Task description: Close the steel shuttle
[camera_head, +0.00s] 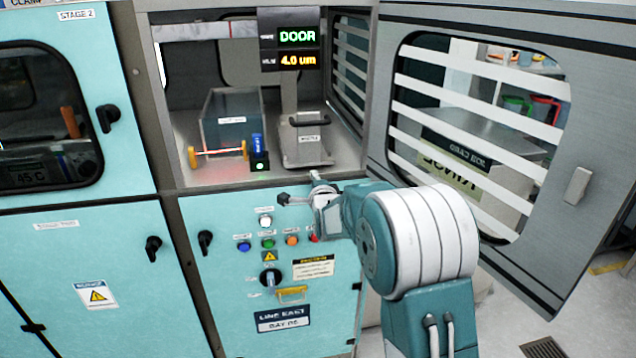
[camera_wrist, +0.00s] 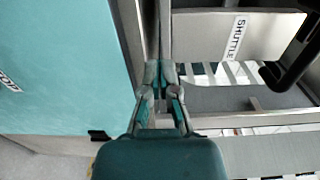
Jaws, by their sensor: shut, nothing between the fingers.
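The steel shuttle (camera_head: 304,143) is a grey metal block with a dark handle (camera_head: 309,122) across its top. It stands on the right side of the open cabinet bay. In the wrist view its SHUTTLE label (camera_wrist: 236,38) and black handle (camera_wrist: 292,62) show at the upper right. My gripper (camera_head: 318,184) is at the bay's front edge, in front of and below the shuttle, apart from its handle. In the wrist view my gripper (camera_wrist: 160,72) is shut and empty. Its fingers lie near the edge between the teal panel and the bay.
The bay door (camera_head: 577,90) with a slatted window stands open on the right. A grey bin (camera_head: 231,118), an orange bar (camera_head: 218,152) and a small blue device (camera_head: 258,150) are left of the shuttle. A display (camera_head: 289,38) hangs above. Buttons (camera_head: 268,243) sit on the teal front panel.

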